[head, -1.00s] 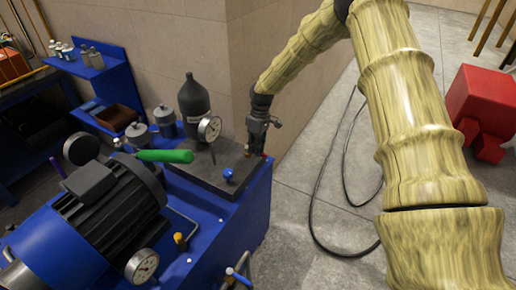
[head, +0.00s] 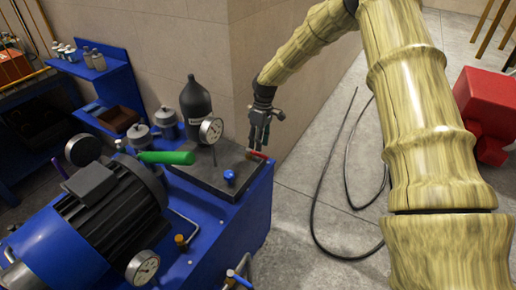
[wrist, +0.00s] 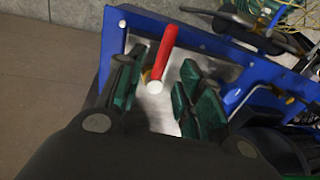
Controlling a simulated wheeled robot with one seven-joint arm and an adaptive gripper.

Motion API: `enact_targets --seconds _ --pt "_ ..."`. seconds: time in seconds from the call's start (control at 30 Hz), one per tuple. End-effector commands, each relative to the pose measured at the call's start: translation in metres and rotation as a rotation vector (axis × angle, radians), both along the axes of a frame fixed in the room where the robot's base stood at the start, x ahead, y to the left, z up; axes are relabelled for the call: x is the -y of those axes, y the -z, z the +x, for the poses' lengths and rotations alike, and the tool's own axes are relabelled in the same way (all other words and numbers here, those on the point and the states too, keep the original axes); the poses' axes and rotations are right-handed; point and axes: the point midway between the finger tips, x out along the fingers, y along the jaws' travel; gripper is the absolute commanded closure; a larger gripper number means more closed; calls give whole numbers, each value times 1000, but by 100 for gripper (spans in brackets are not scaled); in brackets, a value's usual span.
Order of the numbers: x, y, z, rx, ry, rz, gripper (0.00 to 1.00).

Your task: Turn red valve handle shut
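The red valve handle (wrist: 163,55) shows in the wrist view as a red bar with a pale round end. It stands at the edge of a grey plate on the blue machine. In the head view the red handle (head: 257,154) is a small red bar at the plate's far right corner. My gripper (head: 258,143) is just above it. In the wrist view my gripper (wrist: 157,92) has its green-padded fingers apart, with the handle between them in the picture. I cannot tell whether either finger touches it. The valve body is mostly hidden.
The blue machine (head: 225,222) carries a black bottle (head: 196,112), a gauge (head: 211,130), a green handle (head: 166,157), a blue knob (head: 230,176) and a motor (head: 105,205). A wall (head: 190,45) stands close behind. Black cables lie on the floor, with a red block (head: 486,105) at right.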

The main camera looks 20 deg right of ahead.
Motion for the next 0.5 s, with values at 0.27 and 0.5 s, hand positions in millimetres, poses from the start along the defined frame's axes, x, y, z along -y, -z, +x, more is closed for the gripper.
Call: enact_targets --seconds 0.27,0.5 --pt "9 -50 6 2 1 -1 64" --pt "13 -75 9 0 0 0 64"
